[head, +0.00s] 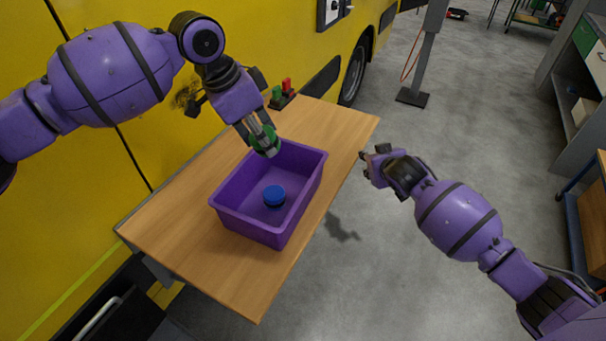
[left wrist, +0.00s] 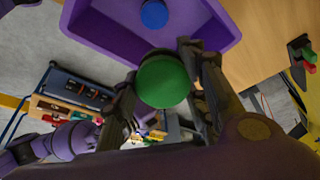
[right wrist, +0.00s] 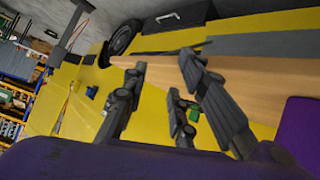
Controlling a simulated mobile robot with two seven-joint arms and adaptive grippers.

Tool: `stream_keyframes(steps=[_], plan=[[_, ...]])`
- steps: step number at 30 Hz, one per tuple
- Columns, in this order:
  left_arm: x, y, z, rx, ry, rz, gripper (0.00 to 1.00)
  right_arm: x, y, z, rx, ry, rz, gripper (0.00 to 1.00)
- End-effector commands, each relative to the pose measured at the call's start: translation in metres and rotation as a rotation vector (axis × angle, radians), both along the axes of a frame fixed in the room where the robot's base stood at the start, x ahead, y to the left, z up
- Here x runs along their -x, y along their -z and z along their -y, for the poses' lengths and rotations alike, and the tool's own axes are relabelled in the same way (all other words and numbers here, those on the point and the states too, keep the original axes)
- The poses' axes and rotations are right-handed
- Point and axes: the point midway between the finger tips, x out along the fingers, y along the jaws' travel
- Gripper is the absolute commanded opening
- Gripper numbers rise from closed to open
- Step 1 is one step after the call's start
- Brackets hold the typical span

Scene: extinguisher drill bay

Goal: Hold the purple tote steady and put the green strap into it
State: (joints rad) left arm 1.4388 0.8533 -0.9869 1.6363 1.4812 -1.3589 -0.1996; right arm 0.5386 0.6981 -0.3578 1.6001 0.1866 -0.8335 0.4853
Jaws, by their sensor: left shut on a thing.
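The purple tote (head: 247,226) stands on the wooden table and also shows in the left wrist view (left wrist: 104,30). A blue round item (head: 273,194) lies inside it. My left gripper (head: 261,142) is shut on the green strap (left wrist: 163,82), a round roll, above the tote's far rim. The fingers partly hide the strap in the head view. My right gripper (head: 367,165) is open and empty, to the right of the tote and apart from it. Its two fingers show spread in the right wrist view (right wrist: 162,62).
The wooden table (head: 185,225) has free room left of and in front of the tote. A small dark stand with red and green pieces (head: 283,98) is at its back. A yellow vehicle (head: 180,150) stands close behind. Grey floor (head: 400,270) is clear at right.

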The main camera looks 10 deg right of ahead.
Motion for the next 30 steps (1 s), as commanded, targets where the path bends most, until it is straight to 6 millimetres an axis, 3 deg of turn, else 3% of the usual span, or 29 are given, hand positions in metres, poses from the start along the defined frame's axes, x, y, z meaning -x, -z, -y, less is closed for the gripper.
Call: stream_keyframes(steps=[1, 3, 7, 9, 11, 15, 18, 24, 30], plan=[[0.000, -0.001, 0.000, 0.001, 0.001, 0.002, 0.07, -0.021, -0.030, -0.008, -0.031, 0.017, 0.011, 0.26], [0.000, -0.001, 0.000, 0.001, 0.001, 0.002, 0.07, -0.036, -0.056, -0.025, -0.108, 0.055, -0.012, 0.26], [0.000, -0.001, 0.000, 0.001, 0.001, 0.002, 0.07, -0.052, -0.101, -0.060, -0.257, 0.136, -0.085, 0.26], [0.000, -0.001, 0.000, 0.001, 0.001, 0.002, 0.07, -0.049, -0.118, -0.086, -0.340, 0.186, -0.154, 0.26], [0.000, -0.001, 0.000, 0.001, 0.001, 0.002, 0.07, -0.035, -0.126, -0.118, -0.417, 0.237, -0.249, 0.26], [0.000, -0.001, 0.000, 0.001, 0.000, 0.001, 0.07, 0.022, -0.121, -0.176, -0.511, 0.367, -0.494, 0.26], [0.000, -0.001, 0.000, 0.001, 0.000, 0.001, 0.07, 0.064, -0.119, -0.201, -0.516, 0.461, -0.639, 0.26], [0.000, -0.001, 0.000, 0.001, 0.000, 0.001, 0.07, 0.124, -0.121, -0.219, -0.465, 0.612, -0.810, 0.26], [0.000, -0.001, 0.000, 0.001, 0.000, 0.001, 0.07, 0.142, -0.115, -0.221, -0.439, 0.663, -0.854, 0.26]])
